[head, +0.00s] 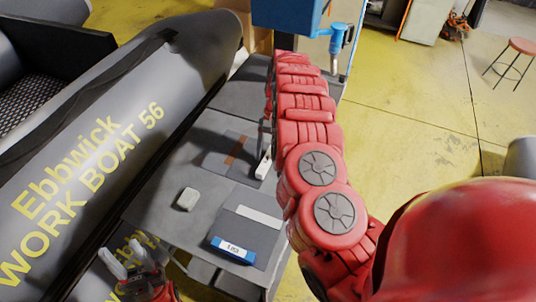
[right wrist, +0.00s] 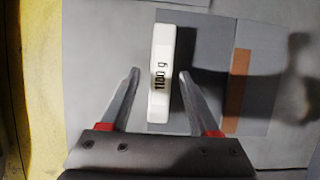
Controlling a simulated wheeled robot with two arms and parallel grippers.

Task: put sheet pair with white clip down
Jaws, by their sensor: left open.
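A long white piece (right wrist: 160,73), with a marking that looks like "1100 g", lies over the edge of a dark grey sheet (right wrist: 208,85) in the right wrist view. I take it for the white clip; a white piece (head: 263,166) also shows beside my right arm in the head view. An orange strip (right wrist: 236,90) lies on the dark sheet. My right gripper (right wrist: 158,72) is open, its fingers on either side of the white piece with gaps. In the head view the right arm hides most of it. My left gripper (head: 125,255) is open and empty by the bench's near-left edge.
A grey inflatable boat (head: 95,150) runs along the left. A blue fixture (head: 285,14) stands behind.

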